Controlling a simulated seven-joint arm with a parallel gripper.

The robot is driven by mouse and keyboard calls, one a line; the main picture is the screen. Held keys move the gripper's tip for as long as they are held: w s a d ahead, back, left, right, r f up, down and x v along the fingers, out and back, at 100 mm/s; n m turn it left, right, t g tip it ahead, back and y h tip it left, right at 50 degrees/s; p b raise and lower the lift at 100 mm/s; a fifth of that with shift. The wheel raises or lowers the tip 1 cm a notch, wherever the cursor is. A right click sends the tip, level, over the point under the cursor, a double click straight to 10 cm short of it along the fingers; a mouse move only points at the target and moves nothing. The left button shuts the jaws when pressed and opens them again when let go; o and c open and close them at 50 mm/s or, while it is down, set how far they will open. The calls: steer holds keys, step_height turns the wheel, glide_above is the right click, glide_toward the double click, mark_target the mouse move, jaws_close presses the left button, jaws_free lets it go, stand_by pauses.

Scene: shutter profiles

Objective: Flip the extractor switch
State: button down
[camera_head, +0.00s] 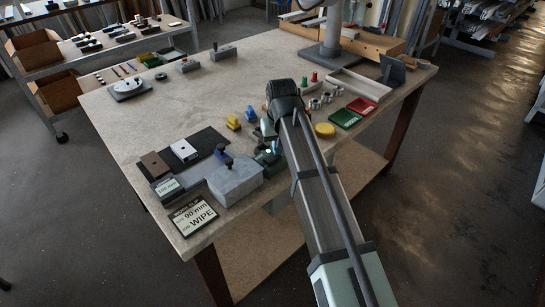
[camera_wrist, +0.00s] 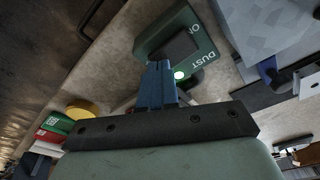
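The extractor switch is a green box (camera_wrist: 205,40) in the wrist view, lettered "DUST" and "ON", with a dark rocker (camera_wrist: 172,47) on its face. A small round light (camera_wrist: 180,75) beside the lettering glows pale green. My gripper (camera_wrist: 159,68) has its blue fingers together, with no object visible between them. The fingertips are at the near edge of the rocker; whether they touch it I cannot tell. In the head view, the switch box (camera_head: 266,158) is partly hidden by my arm, and my gripper is mostly hidden there too.
Yellow pieces (camera_head: 234,123), a yellow disc (camera_head: 325,130) and red and green trays (camera_head: 345,118) lie nearby.

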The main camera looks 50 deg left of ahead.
steer(key=shift+f, duration=0.1)
steer(key=shift+r, duration=3.5)
